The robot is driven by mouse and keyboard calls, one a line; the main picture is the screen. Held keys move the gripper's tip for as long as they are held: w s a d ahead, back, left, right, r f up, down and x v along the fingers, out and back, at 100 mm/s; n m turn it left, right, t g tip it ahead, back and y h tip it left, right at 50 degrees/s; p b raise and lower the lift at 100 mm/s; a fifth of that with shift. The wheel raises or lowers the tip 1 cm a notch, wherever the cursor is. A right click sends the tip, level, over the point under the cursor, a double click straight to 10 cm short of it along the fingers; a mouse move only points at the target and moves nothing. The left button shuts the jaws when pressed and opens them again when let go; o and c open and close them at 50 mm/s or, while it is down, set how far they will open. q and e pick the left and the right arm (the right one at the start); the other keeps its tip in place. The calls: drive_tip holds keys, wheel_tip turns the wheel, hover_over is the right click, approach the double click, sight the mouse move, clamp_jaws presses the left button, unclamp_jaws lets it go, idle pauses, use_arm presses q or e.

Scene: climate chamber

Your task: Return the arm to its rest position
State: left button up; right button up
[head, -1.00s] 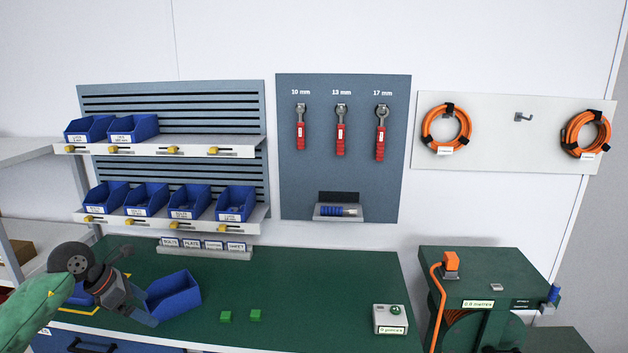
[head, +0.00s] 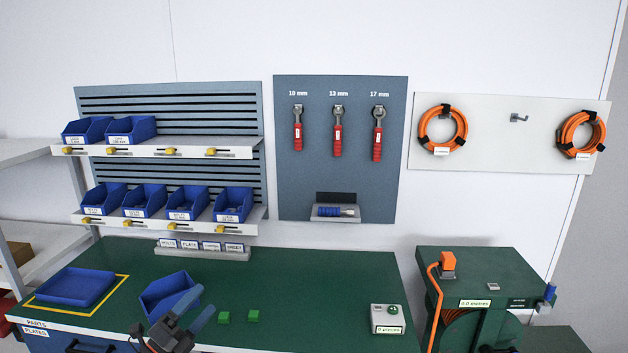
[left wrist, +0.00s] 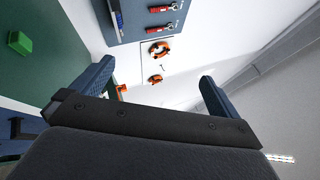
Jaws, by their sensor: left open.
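My left gripper (head: 186,318) is at the lower edge of the head view, over the front of the green bench, just in front of an angled blue bin (head: 165,292). In the left wrist view its two blue-grey fingers (left wrist: 153,92) stand wide apart with nothing between them. It is open and empty. Most of the left arm is out of the head view below. My right gripper is not in view.
The green workbench (head: 300,290) bears a blue tray (head: 75,287) in a yellow outline, two green blocks (head: 224,317) and a small counter box (head: 387,318). A green reel machine (head: 480,265) stands right. Shelves with blue bins and a wrench board (head: 340,180) are behind.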

use_arm(q)
drive_tip(key=s+a+f+n+g+y, duration=0.25)
drive_tip(key=s+f+n+y, duration=0.25)
drive_tip(key=f+n+y, duration=0.45)
drive_tip(key=s+a+f+n+g+y, duration=0.1)
drive_tip(key=s+a+f+n+y, duration=0.25)
drive_tip(key=f+n+y, duration=0.6)
drive_tip(key=s+d+f+n+g+h, duration=0.2)
drive_tip(key=s+d+f+n+g, duration=0.15)
drive_tip(key=s, duration=0.35)
drive_tip(key=s+d+f+n+g+h, duration=0.2)
drive_tip(key=s+d+f+g, duration=0.15)
drive_tip(key=s, duration=0.45)
drive_tip(key=s+d+f+n+g+h, duration=0.2)
drive_tip(key=s+d+f+g, duration=0.15)
drive_tip(key=s, duration=0.35)
drive_tip(key=s+d+f+g, duration=0.1)
drive_tip(key=d+f, duration=0.1)
drive_tip(key=f, duration=1.1)
drive_tip(key=s+d+f+g+h, duration=0.1)
drive_tip(key=d+f, duration=0.1)
drive_tip(key=f, duration=1.2)
drive_tip(key=shift+s+f+g, duration=0.15)
drive_tip(key=shift+s+g, duration=0.2)
drive_tip(key=shift+g, duration=0.05)
